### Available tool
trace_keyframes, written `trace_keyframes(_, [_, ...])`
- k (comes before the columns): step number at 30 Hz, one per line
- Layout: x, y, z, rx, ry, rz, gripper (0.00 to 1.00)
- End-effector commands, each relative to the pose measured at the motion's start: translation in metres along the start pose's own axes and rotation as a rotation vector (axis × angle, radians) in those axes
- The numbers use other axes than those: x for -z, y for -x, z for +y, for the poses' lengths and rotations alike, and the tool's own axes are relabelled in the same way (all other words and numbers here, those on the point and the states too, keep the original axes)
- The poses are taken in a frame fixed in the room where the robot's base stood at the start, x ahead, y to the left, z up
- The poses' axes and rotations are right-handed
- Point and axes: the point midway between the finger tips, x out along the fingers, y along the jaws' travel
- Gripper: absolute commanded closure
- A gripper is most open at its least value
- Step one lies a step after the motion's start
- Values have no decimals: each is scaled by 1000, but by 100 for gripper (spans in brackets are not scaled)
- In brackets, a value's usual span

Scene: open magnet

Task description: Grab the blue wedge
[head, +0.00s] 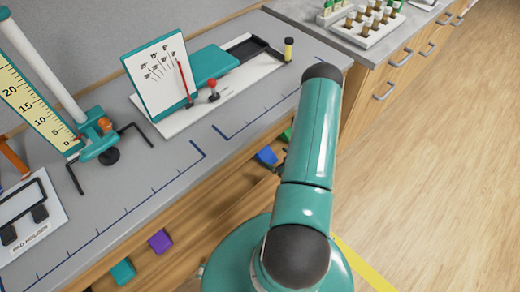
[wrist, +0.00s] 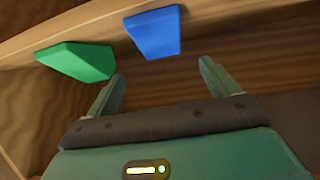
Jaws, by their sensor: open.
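The blue wedge (head: 266,157) is on the wooden front of the bench, just left of my arm in the head view. In the wrist view the blue wedge (wrist: 153,35) is at the upper middle, against the wood. My gripper (wrist: 161,72) is open and empty. Its two fingers point toward the wedge, which shows beyond the tips and roughly between them, slightly left of centre. The fingers appear apart from the wedge. In the head view my gripper is mostly hidden behind my arm.
A green wedge (wrist: 77,60) is left of the blue one, near my left fingertip. A purple block (head: 160,241) and a teal block (head: 123,271) are further along the bench front. The grey bench top (head: 185,150) holds instruments. Open wooden floor (head: 450,150) lies right.

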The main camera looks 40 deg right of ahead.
Motion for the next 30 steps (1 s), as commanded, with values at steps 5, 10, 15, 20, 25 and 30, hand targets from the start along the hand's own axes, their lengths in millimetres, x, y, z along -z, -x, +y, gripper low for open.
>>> trace_keyframes(5, [0, -34, -1, 2, 3, 2, 13])
trace_keyframes(10, [0, -52, -1, 2, 1, 2, 13])
trace_keyframes(15, [-4, -69, -2, 3, 1, 0, 13])
trace_keyframes(20, [-7, -95, -3, 3, 2, 2, 13])
trace_keyframes(25, [-6, -107, -2, 1, 1, 1, 13])
trace_keyframes(30, [-6, -107, -2, 1, 1, 1, 13])
